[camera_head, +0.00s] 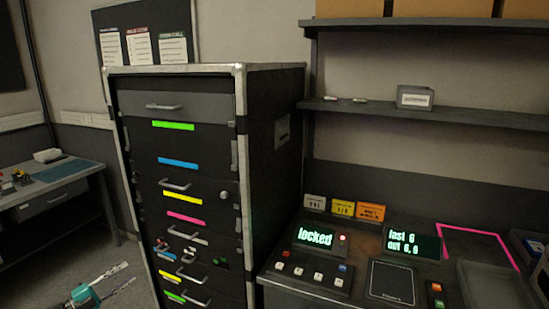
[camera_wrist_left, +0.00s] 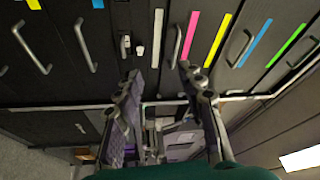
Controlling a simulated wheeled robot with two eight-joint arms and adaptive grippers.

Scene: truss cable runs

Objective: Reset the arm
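My left gripper (camera_head: 131,273) is at the bottom left of the head view, in front of the lower part of a drawer cabinet (camera_head: 275,150). Its teal body is cut off by the bottom edge. In the left wrist view my left gripper (camera_wrist_left: 158,74) has its two fingers spread apart with nothing between them. Drawer fronts with handles and coloured strips lie beyond the fingertips, which look apart from them. My right gripper is in neither view.
A desk at the right carries a screen reading "locked" (camera_head: 315,238), a second screen (camera_head: 413,244) and a grey tray (camera_head: 492,288). A shelf (camera_head: 450,116) hangs above. A side table (camera_head: 52,183) stands at the left, with floor showing between it and the cabinet.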

